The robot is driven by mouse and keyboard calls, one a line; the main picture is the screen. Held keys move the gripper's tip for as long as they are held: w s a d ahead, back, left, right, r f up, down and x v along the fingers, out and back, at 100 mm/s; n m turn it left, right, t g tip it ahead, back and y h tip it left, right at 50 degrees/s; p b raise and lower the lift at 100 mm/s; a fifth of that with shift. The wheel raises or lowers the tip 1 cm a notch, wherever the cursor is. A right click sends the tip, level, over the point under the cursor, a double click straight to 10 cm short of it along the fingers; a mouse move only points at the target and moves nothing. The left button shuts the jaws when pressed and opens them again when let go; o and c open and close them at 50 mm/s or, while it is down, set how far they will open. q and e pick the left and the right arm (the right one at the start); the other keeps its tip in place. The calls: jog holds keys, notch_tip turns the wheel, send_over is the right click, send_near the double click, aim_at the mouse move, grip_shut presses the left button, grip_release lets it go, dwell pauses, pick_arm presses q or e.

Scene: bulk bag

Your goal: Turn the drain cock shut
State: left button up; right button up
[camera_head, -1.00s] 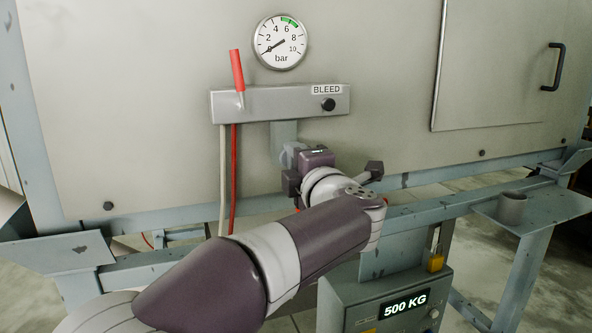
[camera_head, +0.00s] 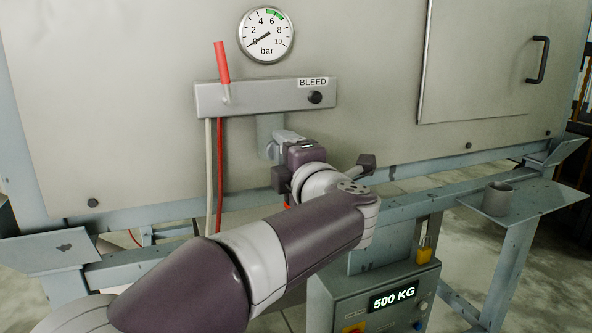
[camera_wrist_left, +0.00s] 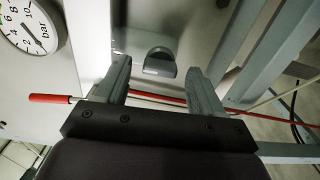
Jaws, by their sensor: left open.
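My left gripper (camera_head: 276,146) is open in front of the bracket (camera_head: 269,127) under the bleed bar, and its body hides much of that spot. In the left wrist view the two fingers (camera_wrist_left: 160,78) stand apart. Between and beyond them is a dark grey, half-round piece (camera_wrist_left: 160,64). It may be the drain cock, but I cannot tell for sure. No finger visibly touches it. A lever with a red handle (camera_head: 222,63) rises from the left end of the bar; it also shows in the left wrist view (camera_wrist_left: 49,98). My right gripper is not in view.
The grey bleed bar (camera_head: 265,97) carries a black knob (camera_head: 315,97). A gauge (camera_head: 266,35) sits above it, its needle near 0. White and red hoses (camera_head: 220,175) hang left of my gripper. A 500 KG display box (camera_head: 375,300) and a frame shelf (camera_head: 525,203) stand right.

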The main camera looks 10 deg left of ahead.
pick_arm(q)
jog(key=b+v, duration=0.2)
jog(key=v, duration=0.9)
jog(key=shift+b, duration=0.3)
jog(key=shift+s+d, duration=0.1)
